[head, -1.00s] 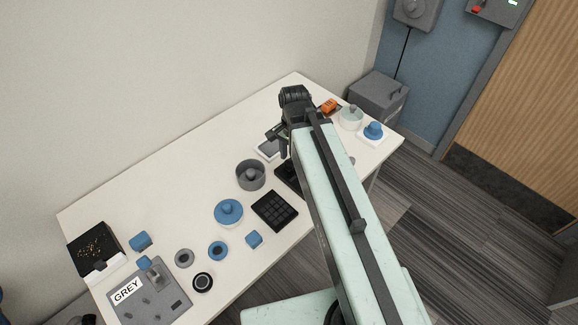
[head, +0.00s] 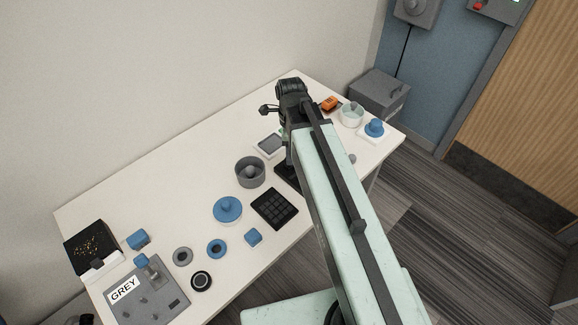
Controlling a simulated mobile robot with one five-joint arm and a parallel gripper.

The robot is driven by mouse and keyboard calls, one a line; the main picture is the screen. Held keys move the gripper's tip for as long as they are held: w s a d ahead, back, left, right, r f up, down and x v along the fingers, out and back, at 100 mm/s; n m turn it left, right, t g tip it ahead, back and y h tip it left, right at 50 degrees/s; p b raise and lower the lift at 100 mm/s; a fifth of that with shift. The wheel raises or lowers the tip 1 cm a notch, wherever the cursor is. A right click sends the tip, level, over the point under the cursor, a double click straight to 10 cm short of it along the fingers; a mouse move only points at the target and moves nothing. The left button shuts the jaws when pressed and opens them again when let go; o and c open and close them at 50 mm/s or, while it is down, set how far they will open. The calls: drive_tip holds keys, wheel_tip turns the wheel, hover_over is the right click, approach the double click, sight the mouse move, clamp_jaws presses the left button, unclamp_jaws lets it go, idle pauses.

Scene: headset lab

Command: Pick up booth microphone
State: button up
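My gripper (head: 276,109) is at the far end of my arm, above the back of the white table. A small dark piece (head: 265,109) with a rounded end sticks out to its left. I cannot tell whether this is a finger or part of the booth microphone. No booth microphone can be made out for certain elsewhere. A shallow tray with a grey inside and a pale rim (head: 258,151) lies on the table below the gripper. My arm hides part of the table there, and whether the fingers are open or shut is unclear.
The white table (head: 165,160) also bears a grey round bowl (head: 250,173), a blue lidded dish (head: 227,209), a black keypad (head: 274,209), and a grey board marked GREY (head: 155,298). An orange item (head: 329,103), a pale pot (head: 351,116) and a blue knob (head: 374,128) are at right.

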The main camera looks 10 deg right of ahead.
wheel_tip(320, 180, down, 5)
drive_tip(key=b, duration=0.4)
drive_tip(key=shift+a+f, duration=0.1)
drive_tip(key=shift+a, duration=0.05)
drive_tip(key=shift+r, duration=0.2)
clamp_jaws()
wheel_tip(320, 180, up, 10)
drive_tip(key=p, duration=1)
drive_tip(key=shift+r, duration=0.15)
